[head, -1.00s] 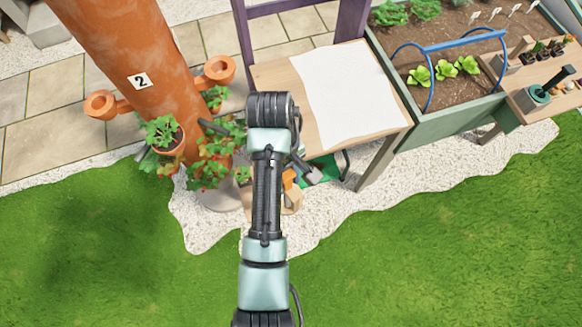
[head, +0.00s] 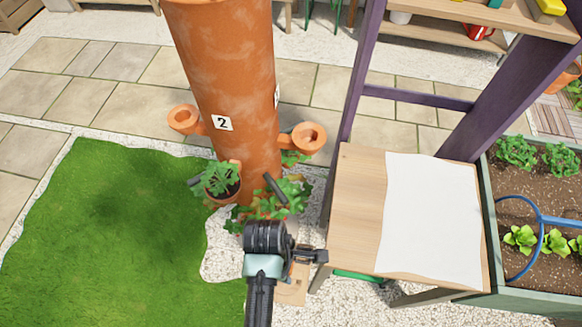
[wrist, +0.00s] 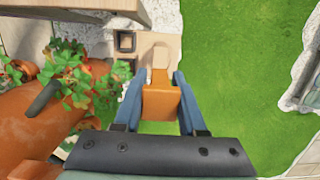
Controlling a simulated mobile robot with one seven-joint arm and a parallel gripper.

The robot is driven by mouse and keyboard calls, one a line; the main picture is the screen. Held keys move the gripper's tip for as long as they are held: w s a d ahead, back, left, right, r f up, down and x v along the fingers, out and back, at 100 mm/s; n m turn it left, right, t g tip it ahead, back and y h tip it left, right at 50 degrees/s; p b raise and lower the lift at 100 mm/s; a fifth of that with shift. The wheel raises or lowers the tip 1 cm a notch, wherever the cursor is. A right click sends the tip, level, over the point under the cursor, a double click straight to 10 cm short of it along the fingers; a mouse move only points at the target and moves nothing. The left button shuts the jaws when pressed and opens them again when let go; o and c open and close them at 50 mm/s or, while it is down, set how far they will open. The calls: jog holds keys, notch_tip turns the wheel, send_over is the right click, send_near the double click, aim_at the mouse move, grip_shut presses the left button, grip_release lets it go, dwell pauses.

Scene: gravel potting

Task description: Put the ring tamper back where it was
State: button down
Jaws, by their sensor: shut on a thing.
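In the wrist view, an orange piece with a pale wooden end (wrist: 161,99), which I take to be the ring tamper, sits between the two blue-grey fingers of my gripper (wrist: 160,103). The gripper is shut on it. The ring part cannot be made out. Beyond it lies a pale wooden board (wrist: 172,46) with a dark square frame (wrist: 126,41) at its left. The board also shows in the head view (head: 292,292), low beside the bench. There my wrist and arm hide the fingers and the held piece.
The terracotta tower marked 2 (head: 225,80) stands left of the bench, with strawberry plants (head: 275,198) near its foot. The wooden bench (head: 357,215) carries a white sheet (head: 430,220). A raised bed (head: 487,215) stands at the right. Open grass (head: 110,240) lies at the left.

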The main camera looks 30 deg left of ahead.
notch_tip(320, 180, down, 7)
jog(key=shift+f+b, duration=0.2)
jog(key=shift+b, duration=0.1)
jog(key=shift+f, duration=0.15)
jog(key=shift+c, duration=2.4)
grip_release()
jog(key=r, duration=0.4)
jog(key=a+r, duration=0.1)
jog(key=r, duration=0.3)
jog(key=r+p, duration=0.1)
jog(key=r, duration=0.3)
jog(key=shift+s+a+r, duration=0.1)
jog(key=shift+s+a, duration=0.15)
jog(key=shift+a, duration=0.1)
